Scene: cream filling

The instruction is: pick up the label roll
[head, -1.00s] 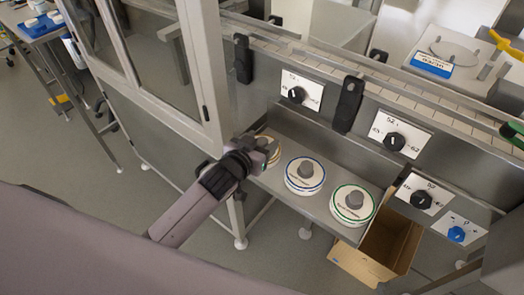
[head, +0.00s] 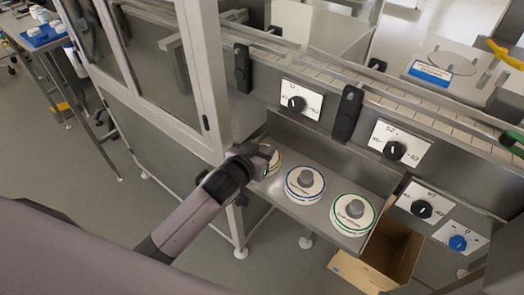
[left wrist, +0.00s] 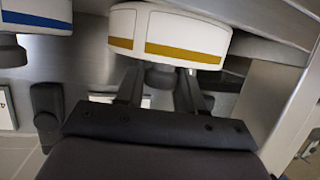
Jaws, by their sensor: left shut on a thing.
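A white label roll with a gold band (head: 273,166) stands at the left end of the steel shelf, partly hidden by my left gripper (head: 258,161). In the left wrist view the gold-banded roll (left wrist: 168,32) is at the top centre, with its grey knob (left wrist: 162,77) between my left gripper's fingers (left wrist: 160,92). The left gripper is shut on this knob. I cannot tell whether the roll is clear of the shelf. A blue-banded roll (head: 305,184) and a green-banded roll (head: 352,212) stand to its right. My right gripper is out of view.
The steel shelf (head: 322,215) runs below a panel with black dials (head: 395,150). A framed glass cabinet (head: 165,70) stands close left of the gripper. An open cardboard box (head: 385,258) is right of the shelf. Grey floor (head: 110,190) is free at left.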

